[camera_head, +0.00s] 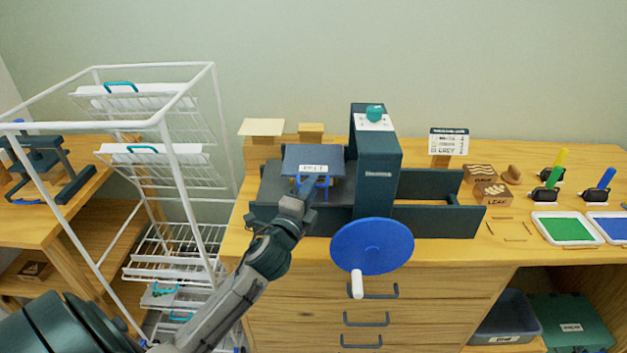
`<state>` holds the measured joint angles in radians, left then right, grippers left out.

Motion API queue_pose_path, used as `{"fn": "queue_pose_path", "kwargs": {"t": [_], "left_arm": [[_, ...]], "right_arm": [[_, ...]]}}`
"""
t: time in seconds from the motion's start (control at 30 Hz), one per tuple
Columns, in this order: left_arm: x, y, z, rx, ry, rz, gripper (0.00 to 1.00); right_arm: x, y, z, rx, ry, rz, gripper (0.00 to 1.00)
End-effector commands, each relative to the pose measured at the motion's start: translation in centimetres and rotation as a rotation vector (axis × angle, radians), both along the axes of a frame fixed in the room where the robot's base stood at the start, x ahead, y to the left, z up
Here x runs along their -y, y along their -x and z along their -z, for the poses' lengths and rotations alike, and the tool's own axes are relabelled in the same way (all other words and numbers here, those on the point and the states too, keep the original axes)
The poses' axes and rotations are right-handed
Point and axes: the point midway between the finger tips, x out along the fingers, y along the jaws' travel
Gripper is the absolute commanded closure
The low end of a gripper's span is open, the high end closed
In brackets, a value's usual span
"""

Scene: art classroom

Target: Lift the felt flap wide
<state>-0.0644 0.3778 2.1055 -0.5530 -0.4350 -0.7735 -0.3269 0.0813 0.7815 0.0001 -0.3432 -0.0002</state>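The felt flap (299,155) is a dark blue panel with a white label along its front edge, on the left part of the dark green press (376,182). It looks tilted up above the grey press bed (270,190), though its exact angle is hard to tell. My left gripper (311,184) is at the flap's front edge, just below the label. Blue parts show around its tip, and the wrist hides much of the fingers, so their opening and any hold on the flap are unclear. My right gripper is out of view.
A blue wheel (372,247) with a white handle sticks out at the press's front. A white wire rack (172,140) stands close on the left. Wooden blocks (491,194), ink trays (566,229) and rollers (545,196) are on the wooden table (450,255) to the right.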

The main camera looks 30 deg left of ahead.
Motion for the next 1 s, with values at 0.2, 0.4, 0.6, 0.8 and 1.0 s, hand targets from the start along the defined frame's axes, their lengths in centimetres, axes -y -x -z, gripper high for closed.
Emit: {"fn": "queue_pose_path", "kwargs": {"t": [0.2,0.4,0.6,0.8,1.0], "left_arm": [[-0.2,-1.4,-0.3,0.001,0.001,0.000,0.70],[-0.2,-1.6,-0.2,0.000,0.001,0.000,0.70],[-0.2,-1.6,-0.2,0.000,0.001,0.000,0.89],[-0.2,-1.6,-0.2,0.000,0.001,0.000,1.00],[-0.2,-1.6,-0.5,-0.005,0.005,0.001,1.00]], "right_arm": [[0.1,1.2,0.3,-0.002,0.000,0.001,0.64],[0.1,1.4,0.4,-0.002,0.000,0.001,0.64],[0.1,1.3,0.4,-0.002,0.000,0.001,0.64],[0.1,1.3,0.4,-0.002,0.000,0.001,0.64],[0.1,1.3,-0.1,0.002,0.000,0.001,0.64]]}}
